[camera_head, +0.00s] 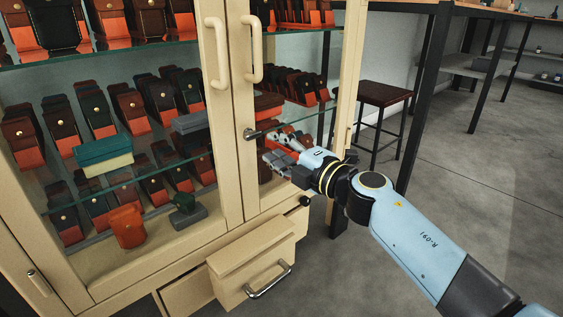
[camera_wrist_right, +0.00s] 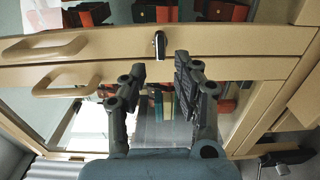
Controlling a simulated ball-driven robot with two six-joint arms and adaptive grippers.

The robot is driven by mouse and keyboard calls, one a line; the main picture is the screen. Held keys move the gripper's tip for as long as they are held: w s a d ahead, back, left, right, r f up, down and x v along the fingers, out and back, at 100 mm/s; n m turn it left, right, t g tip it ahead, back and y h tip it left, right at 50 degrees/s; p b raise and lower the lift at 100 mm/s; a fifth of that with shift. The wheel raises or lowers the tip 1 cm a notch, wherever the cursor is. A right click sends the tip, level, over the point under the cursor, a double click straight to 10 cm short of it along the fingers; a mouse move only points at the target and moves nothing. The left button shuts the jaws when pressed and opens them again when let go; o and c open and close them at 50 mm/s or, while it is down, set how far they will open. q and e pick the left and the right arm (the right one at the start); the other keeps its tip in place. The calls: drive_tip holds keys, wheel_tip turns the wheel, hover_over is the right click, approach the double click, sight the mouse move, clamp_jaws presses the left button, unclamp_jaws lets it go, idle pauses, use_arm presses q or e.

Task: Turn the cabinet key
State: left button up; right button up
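The cabinet (camera_head: 228,150) is a pale wooden case with two glass doors. The small dark metal key (camera_head: 249,133) sticks out of the door frame, below the two handles. In the right wrist view the key (camera_wrist_right: 160,45) shows in the wooden door frame, just past the fingertips and roughly centred between them. My right gripper (camera_head: 276,148) is close to the key, to its right in the head view. In the wrist view its two fingers (camera_wrist_right: 160,68) are spread apart with nothing between them. Whether a fingertip touches the key cannot be told. My left gripper is out of view.
Two wooden handles (camera_head: 217,52) (camera_head: 251,48) rise above the key. Shelves behind the glass hold several red, brown and green leather cases. A drawer (camera_head: 250,258) with a metal handle stands open below. A stool (camera_head: 384,95) and tables stand behind on the right; the grey floor there is clear.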

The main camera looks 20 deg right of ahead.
sight(255, 137)
drive_tip(key=x, duration=0.5)
drive_tip(key=shift+w+a+b, duration=0.1)
drive_tip(key=shift+w+b, duration=0.15)
drive_tip(key=shift+b, duration=0.05)
drive_tip(key=shift+w+a, duration=0.25)
drive_tip(key=shift+w, duration=0.45)
clamp_jaws()
drive_tip(key=m, duration=0.8)
drive_tip(key=shift+m, duration=0.4)
drive_tip(key=m, duration=0.8)
drive_tip(key=shift+c, duration=1.3)
unclamp_jaws()
drive_tip(key=shift+m, duration=0.5)
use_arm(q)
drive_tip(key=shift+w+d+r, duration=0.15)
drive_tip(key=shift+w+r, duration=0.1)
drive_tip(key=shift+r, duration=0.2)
use_arm(e)
drive_tip(key=o, duration=0.5)
